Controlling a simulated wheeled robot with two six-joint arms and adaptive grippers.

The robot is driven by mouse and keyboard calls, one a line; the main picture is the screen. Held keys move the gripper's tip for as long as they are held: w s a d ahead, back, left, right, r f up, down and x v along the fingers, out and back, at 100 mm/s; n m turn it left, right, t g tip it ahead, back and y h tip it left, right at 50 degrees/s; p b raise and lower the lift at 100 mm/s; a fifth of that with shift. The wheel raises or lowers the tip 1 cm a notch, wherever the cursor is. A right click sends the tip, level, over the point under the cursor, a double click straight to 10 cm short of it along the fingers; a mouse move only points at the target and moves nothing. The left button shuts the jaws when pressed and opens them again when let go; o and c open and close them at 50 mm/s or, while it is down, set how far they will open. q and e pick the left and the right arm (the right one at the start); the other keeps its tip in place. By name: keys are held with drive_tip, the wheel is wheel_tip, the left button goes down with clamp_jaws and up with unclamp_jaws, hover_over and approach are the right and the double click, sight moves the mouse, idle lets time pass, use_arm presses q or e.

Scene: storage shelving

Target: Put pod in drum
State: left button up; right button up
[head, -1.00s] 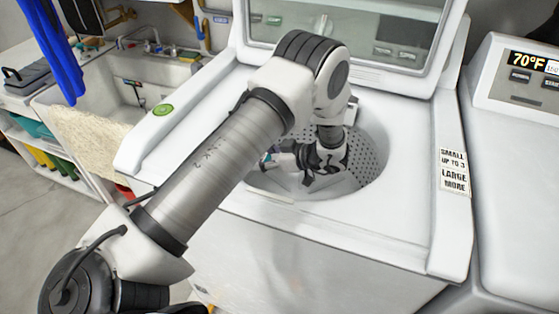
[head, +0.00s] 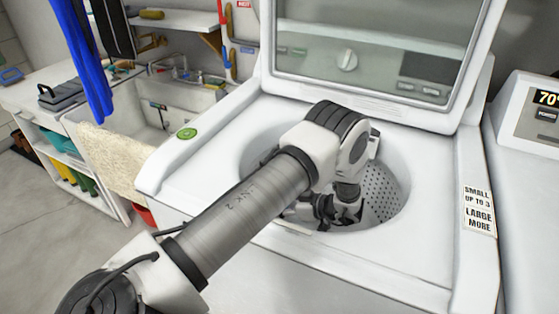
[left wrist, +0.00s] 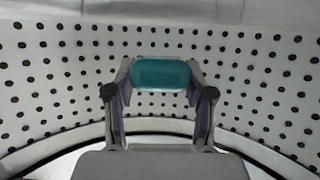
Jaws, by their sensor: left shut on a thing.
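The drum (head: 386,196) is the round perforated tub of the open white washer. My left arm reaches in from the left, and its gripper (head: 322,212) is inside the drum's opening. In the left wrist view, the left gripper (left wrist: 161,90) is shut on the teal pod (left wrist: 162,75), held crosswise between its fingertips. The drum's dotted wall (left wrist: 60,85) fills the background there. The pod is hidden in the head view. My right gripper is not in view.
The washer's raised lid (head: 375,50) stands behind the opening. A sink (head: 160,110) and shelving are at left, and another machine (head: 530,120) is at right.

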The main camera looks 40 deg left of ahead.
use_arm(q)
drive_tip(key=shift+s+f, duration=0.15)
drive_tip(key=shift+f, duration=0.05)
drive_tip(key=o, duration=0.9)
drive_tip(key=shift+f, duration=0.1)
drive_tip(key=shift+o, duration=0.2)
drive_tip(key=shift+w+d+r+p, duration=0.25)
drive_tip(key=shift+d+r+p, duration=0.1)
drive_tip(key=shift+r+p, duration=0.25)
drive_tip(key=v, duration=0.7)
drive_tip(key=shift+a+r+p, duration=0.1)
drive_tip(key=shift+p, duration=0.2)
drive_tip(key=shift+a+r, duration=0.1)
